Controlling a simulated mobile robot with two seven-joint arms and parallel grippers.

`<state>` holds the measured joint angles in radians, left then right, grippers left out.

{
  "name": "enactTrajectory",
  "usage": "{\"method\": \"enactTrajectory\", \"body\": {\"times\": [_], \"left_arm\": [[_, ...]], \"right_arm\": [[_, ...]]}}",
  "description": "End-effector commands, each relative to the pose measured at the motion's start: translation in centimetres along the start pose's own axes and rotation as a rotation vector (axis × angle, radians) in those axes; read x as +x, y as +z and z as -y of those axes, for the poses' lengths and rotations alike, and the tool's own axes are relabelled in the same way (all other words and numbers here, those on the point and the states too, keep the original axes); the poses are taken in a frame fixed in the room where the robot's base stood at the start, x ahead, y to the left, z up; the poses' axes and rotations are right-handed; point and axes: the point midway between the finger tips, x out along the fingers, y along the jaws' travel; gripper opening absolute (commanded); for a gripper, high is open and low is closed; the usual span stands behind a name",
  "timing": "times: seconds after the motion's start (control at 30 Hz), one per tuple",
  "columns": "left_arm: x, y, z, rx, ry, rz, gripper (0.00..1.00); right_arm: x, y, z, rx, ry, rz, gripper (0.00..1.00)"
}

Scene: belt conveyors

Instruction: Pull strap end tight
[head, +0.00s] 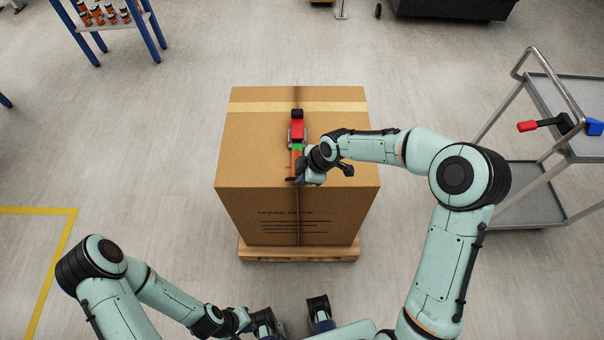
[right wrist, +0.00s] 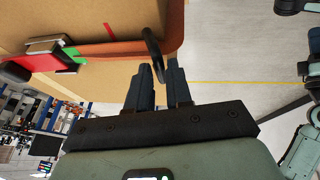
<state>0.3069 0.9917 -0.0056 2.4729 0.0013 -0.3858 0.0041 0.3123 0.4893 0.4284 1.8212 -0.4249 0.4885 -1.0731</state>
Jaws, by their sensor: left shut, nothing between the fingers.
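A large brown cardboard box (head: 250,150) stands on a wooden pallet (head: 290,255). A dark strap (head: 297,222) runs over its top and down its front. A red tensioner (head: 297,128) sits on top, with green beside it and an orange strip (head: 294,166) leading to the near edge. My left gripper (head: 268,322) is low, in front of the pallet, shut and empty.
A grey trolley (head: 560,190) with a red-and-black tool (head: 540,125) stands at the right. A blue-legged rack (head: 105,20) with several small bottles stands at the upper left. A dark bin (head: 455,8) is at the back. The floor around the pallet is clear.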

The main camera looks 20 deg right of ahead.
Motion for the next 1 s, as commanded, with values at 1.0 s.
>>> {"method": "enactTrajectory", "body": {"times": [1.0], "left_arm": [[-1.0, -0.2, -0.4, 0.001, 0.001, -0.004, 0.00]], "right_arm": [[-11.8, 0.1, -0.2, 0.000, 0.007, 0.001, 0.38]]}}
